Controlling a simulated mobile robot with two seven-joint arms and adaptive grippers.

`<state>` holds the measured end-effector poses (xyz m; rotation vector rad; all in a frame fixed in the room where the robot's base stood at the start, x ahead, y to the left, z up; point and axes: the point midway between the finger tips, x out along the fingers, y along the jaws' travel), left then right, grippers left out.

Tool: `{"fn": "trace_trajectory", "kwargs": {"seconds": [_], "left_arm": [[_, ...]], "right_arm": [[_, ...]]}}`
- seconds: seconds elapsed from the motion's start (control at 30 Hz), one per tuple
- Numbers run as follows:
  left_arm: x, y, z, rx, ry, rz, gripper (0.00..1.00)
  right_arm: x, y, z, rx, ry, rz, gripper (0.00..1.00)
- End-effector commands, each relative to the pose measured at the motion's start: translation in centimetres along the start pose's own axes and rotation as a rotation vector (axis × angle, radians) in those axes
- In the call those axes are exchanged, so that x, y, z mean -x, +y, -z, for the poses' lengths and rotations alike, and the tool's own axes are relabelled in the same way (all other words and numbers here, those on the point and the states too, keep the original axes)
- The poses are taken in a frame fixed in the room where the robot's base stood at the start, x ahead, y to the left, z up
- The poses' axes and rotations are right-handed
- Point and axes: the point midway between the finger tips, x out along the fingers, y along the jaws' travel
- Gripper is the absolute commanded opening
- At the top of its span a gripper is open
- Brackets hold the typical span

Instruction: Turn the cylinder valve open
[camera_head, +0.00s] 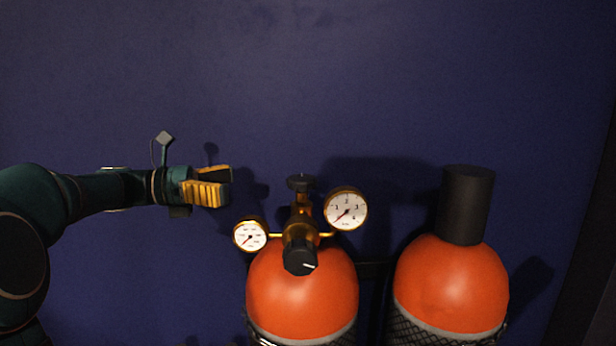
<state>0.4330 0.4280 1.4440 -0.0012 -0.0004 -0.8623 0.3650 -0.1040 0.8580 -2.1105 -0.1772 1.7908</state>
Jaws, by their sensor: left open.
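The orange gas cylinder (300,298) stands at the lower middle with a brass regulator on its top. A dark round valve knob (301,183) sits at the top of the brass stem. A larger black knob (299,257) with a white mark faces me below it. A small gauge (250,236) is on the left and a larger gauge (346,210) on the right. My left gripper (226,187), with yellow fingers, is open and empty. It is left of the valve knob, at about its height in the picture, and apart from it. My right gripper is not in view.
A second orange cylinder (452,282) with a tall black cap (467,204) stands on the right. Black mesh wraps the lower parts of both cylinders. A dark blue wall (300,80) is behind. The space above the cylinders is clear.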

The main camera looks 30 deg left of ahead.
Motion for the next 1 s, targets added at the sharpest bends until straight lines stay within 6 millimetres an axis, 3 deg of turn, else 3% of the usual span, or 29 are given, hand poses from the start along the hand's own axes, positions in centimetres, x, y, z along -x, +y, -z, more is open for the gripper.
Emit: {"fn": "trace_trajectory", "kwargs": {"seconds": [0.6, 0.8, 1.0], "left_arm": [[-10.9, -0.1, 0.1, 0.001, 0.0, 0.004, 0.89], [-12.8, 0.0, 0.1, 0.002, 0.0, 0.002, 0.89], [-13.3, -0.1, 0.1, 0.001, 0.0, 0.002, 0.89]], "right_arm": [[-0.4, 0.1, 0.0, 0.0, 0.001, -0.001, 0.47], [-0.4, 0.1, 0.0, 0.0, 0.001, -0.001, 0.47], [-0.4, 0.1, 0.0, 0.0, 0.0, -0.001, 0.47]]}}
